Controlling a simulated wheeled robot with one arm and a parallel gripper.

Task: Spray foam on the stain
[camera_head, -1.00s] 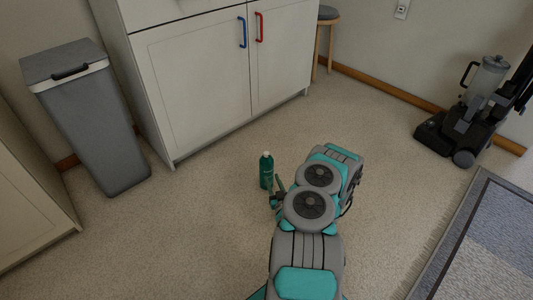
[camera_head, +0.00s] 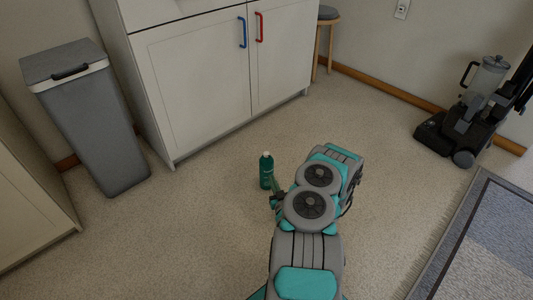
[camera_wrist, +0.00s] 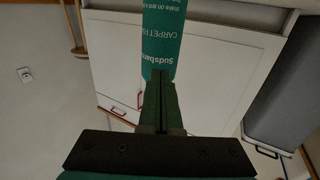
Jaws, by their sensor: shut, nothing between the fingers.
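A green spray bottle with a white top (camera_head: 265,172) stands upright on the carpet, left of my arm. In the wrist view the bottle (camera_wrist: 164,35) shows at top center with "CARPET" lettering, upside down in the picture. My gripper (camera_head: 275,182) is at the bottle's near side, low over the carpet. In the wrist view its two dark green fingers are together, with the tips in front of the bottle and nothing visible between them. I cannot tell whether the tips touch the bottle. No stain can be made out on the carpet.
A white cabinet (camera_head: 195,85) with blue and red handles stands behind the bottle. A grey bin (camera_head: 90,125) is at the left, a stool (camera_head: 328,40) at the back. A vacuum cleaner (camera_head: 465,125) and a grey-blue rug (camera_head: 490,245) are at the right. Open carpet lies between.

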